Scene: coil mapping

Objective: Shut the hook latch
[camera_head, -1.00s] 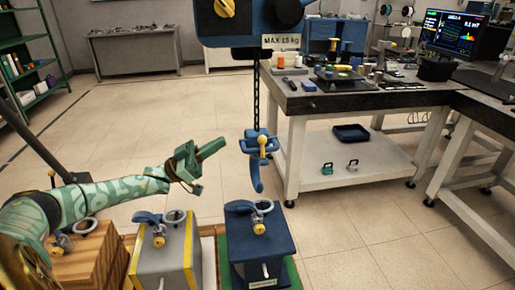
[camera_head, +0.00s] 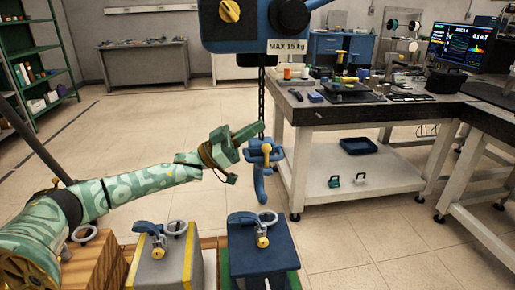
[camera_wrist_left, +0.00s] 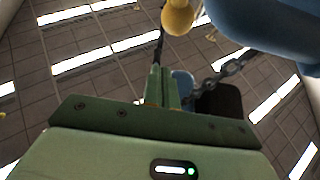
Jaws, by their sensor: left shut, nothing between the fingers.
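The blue hook (camera_head: 262,188) hangs below a blue hook block (camera_head: 258,151) on a dark chain (camera_head: 262,105). A yellow-knobbed part (camera_head: 267,150) sits on the front of the block; I cannot tell if the latch is open. My left gripper (camera_head: 257,128) is shut and empty, its fingertips by the chain just above the block; contact is unclear. In the left wrist view, the shut fingers (camera_wrist_left: 164,82) point up, with the yellow knob (camera_wrist_left: 178,17), the chain (camera_wrist_left: 226,70) and blue metal (camera_wrist_left: 272,25) close by. My right gripper is out of view.
The blue hoist body (camera_head: 255,25) hangs above. Below stand a dark blue block (camera_head: 260,262), a grey block with yellow edges (camera_head: 160,270) and a wooden block (camera_head: 95,268), each with ring and lever fittings. A workbench (camera_head: 350,115) stands at right.

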